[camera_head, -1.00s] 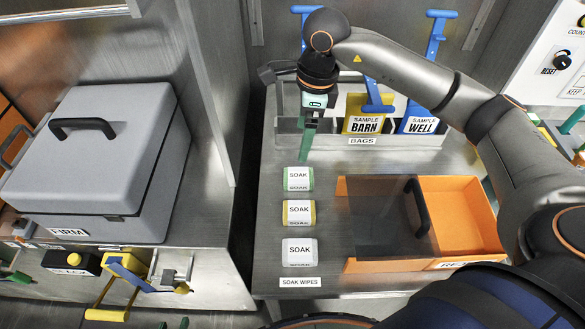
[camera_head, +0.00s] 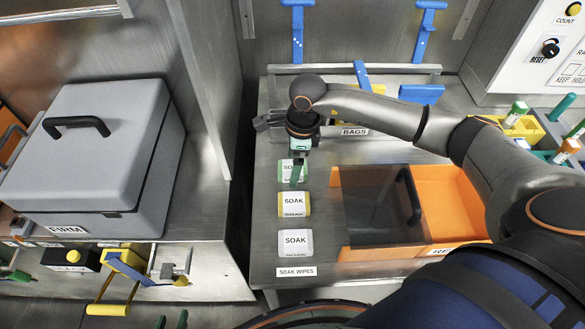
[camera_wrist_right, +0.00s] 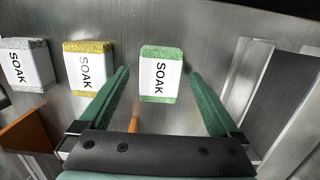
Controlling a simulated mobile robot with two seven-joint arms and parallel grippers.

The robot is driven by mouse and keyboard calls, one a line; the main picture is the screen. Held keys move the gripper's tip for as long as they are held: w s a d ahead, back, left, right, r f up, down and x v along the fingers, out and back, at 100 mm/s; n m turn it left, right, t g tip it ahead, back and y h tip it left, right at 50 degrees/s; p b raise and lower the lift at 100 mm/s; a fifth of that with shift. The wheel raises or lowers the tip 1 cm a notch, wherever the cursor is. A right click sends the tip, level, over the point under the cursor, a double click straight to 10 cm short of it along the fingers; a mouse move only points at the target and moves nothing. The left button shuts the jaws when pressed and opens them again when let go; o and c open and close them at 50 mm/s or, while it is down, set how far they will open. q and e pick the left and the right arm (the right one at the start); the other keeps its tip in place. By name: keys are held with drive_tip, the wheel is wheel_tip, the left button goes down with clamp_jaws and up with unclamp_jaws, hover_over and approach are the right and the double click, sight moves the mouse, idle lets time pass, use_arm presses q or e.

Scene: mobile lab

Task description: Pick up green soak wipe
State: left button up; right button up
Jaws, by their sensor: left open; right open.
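The green soak wipe (camera_head: 284,175) is the farthest of three small labelled packs on the steel bench; my right gripper partly hides it in the head view. In the right wrist view the green soak wipe (camera_wrist_right: 161,76) lies between the two green fingers, with a gap on each side. My right gripper (camera_head: 297,184) points down over it, open and empty; its fingers also show in the wrist view (camera_wrist_right: 159,75). My left gripper (camera_head: 171,321) shows only as two green fingertips, apart, at the bottom edge of the head view.
A yellow soak wipe (camera_head: 294,204) and a white one (camera_head: 295,243) lie in line nearer me. An orange bin (camera_head: 450,195) with a dark clear lid stands to the right. The bags rack (camera_head: 352,143) is behind. A grey case (camera_head: 85,185) stands left.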

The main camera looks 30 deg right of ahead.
drive_tip(key=c, duration=1.4)
drive_tip(key=shift+r, duration=0.15)
drive_tip(key=shift+c, duration=0.2)
